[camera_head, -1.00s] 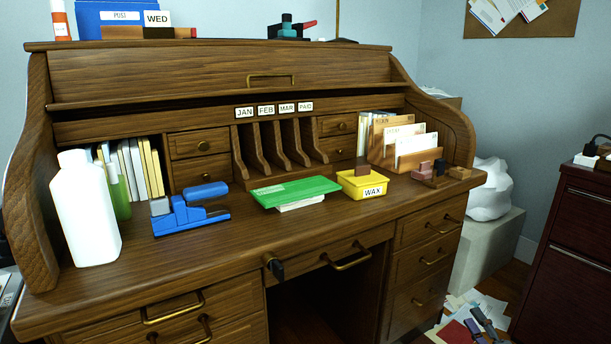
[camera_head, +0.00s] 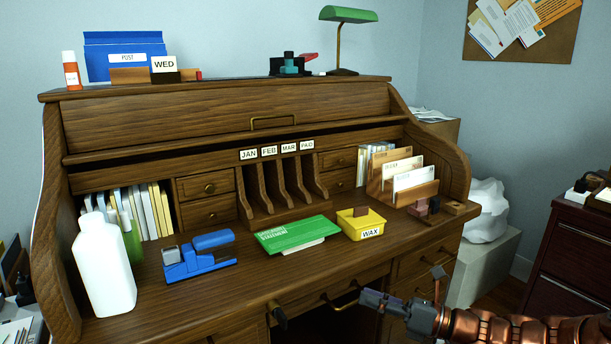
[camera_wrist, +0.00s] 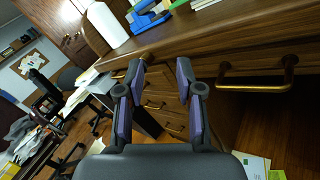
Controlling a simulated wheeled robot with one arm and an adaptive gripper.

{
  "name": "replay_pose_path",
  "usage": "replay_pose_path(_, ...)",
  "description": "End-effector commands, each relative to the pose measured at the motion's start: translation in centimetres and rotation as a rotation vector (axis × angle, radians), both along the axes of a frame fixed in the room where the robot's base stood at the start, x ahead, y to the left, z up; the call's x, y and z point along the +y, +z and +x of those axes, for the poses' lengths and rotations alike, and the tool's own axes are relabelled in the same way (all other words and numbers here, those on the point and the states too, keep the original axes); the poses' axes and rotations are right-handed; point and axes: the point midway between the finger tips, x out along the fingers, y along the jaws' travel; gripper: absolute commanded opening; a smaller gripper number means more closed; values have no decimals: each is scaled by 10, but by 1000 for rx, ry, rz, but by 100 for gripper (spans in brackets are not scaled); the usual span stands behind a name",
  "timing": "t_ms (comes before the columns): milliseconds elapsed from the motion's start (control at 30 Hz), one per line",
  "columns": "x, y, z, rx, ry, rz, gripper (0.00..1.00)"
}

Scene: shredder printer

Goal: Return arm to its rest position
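My gripper (camera_wrist: 160,72) is open in the wrist view, with its two fingers apart and nothing between them. In the head view my copper-coloured arm reaches in from the lower right, in front of the rolltop desk (camera_head: 230,95). The gripper end is near the desk's front edge, below the worktop and close to a brass drawer handle (camera_head: 345,300). A brass handle (camera_wrist: 258,78) also shows in the wrist view, to the right of the fingers and apart from them. I cannot tell whether the arm touches the desk.
A dark red cabinet (camera_head: 570,250) stands at the right. Papers (camera_wrist: 252,165) lie on the floor.

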Motion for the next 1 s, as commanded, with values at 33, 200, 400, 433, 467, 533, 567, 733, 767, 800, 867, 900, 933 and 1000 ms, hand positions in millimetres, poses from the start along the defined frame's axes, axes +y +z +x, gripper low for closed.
replay_pose_path(33, 19, 27, -14, -58, 59, -60, 36)
replay_pose_path(200, 67, 64, -67, -254, 257, -258, 36)
replay_pose_path(400, 101, 94, -130, -488, 493, -469, 36)
replay_pose_path(433, 103, 98, -139, -524, 529, -500, 36)
replay_pose_path(467, 106, 102, -148, -560, 565, -528, 36)
replay_pose_path(533, 109, 109, -169, -638, 650, -595, 36)
replay_pose_path(567, 110, 113, -178, -673, 686, -621, 36)
replay_pose_path(733, 103, 131, -223, -860, 897, -768, 36)
replay_pose_path(767, 101, 133, -231, -891, 935, -791, 36)
replay_pose_path(800, 97, 138, -240, -935, 986, -824, 36)
replay_pose_path(867, 89, 145, -252, -995, 1060, -872, 36)
replay_pose_path(900, 83, 150, -260, -1035, 1112, -900, 36)
replay_pose_path(933, 78, 154, -265, -1065, 1149, -922, 36)
replay_pose_path(1000, 66, 163, -277, -1129, 1240, -972, 36)
